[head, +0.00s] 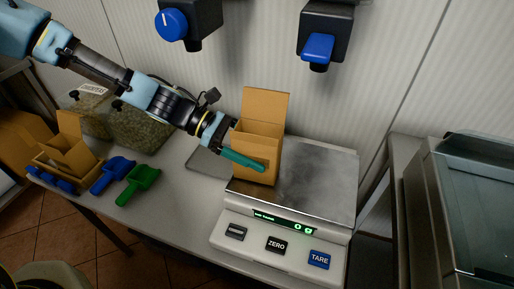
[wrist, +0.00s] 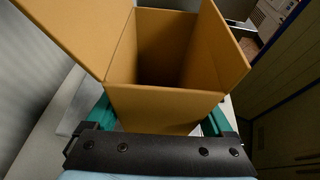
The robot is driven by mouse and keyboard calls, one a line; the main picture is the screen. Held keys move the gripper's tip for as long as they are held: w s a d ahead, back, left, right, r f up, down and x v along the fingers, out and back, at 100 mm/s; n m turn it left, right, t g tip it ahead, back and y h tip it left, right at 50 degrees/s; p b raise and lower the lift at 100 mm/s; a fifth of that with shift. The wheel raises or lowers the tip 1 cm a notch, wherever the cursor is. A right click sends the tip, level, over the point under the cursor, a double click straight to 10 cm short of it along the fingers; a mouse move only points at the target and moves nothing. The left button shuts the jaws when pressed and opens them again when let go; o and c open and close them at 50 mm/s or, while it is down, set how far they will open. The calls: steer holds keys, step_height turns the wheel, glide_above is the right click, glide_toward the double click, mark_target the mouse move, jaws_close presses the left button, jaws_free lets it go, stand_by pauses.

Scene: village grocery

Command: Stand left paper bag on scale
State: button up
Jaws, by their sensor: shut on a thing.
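An open brown paper bag (head: 258,150) is upright, its top flaps spread, over the left part of the scale's metal plate (head: 318,185). My gripper (head: 250,161) is shut on this bag, with a green finger along its front side. In the wrist view the green fingers (wrist: 160,118) flank the bag (wrist: 160,105), and its inside looks empty. The scale (head: 280,245) has a lit display that seems to read 0 g. I cannot tell whether the bag's base touches the plate, as the contact is not clear.
Another open brown bag or box (head: 68,150) stands at the counter's left end. A blue scoop (head: 112,174) and a green scoop (head: 138,184) lie nearby, before clear bins of dried goods (head: 140,125). A glass-topped case (head: 480,200) stands right of the scale. Blue-knobbed dispensers (head: 318,48) hang above.

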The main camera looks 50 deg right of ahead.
steer(key=shift+f, duration=0.35)
stand_by(0.4)
steer(key=o, duration=1)
steer(key=shift+o, duration=0.2)
steer(key=b+v, duration=0.3)
steer(key=v, duration=0.8)
steer(key=w+a+f+m+t+y, duration=0.1)
steer(key=w+a+f+t, duration=0.1)
steer(key=w+a+t, duration=0.5)
steer(key=w+a+f+m+y, duration=0.15)
steer(key=w+a, duration=0.35)
steer(key=a, duration=0.5)
steer(key=w+a+r+m+t+y, duration=0.1)
steer(key=w+a+r+t, duration=0.1)
steer(key=a, duration=0.8)
steer(key=w+a+r+m+t+y, duration=0.1)
steer(key=a+r+t, duration=0.4)
steer(key=a, duration=0.6)
steer(key=shift+w+m, duration=0.55)
steer(key=shift+w, duration=0.6)
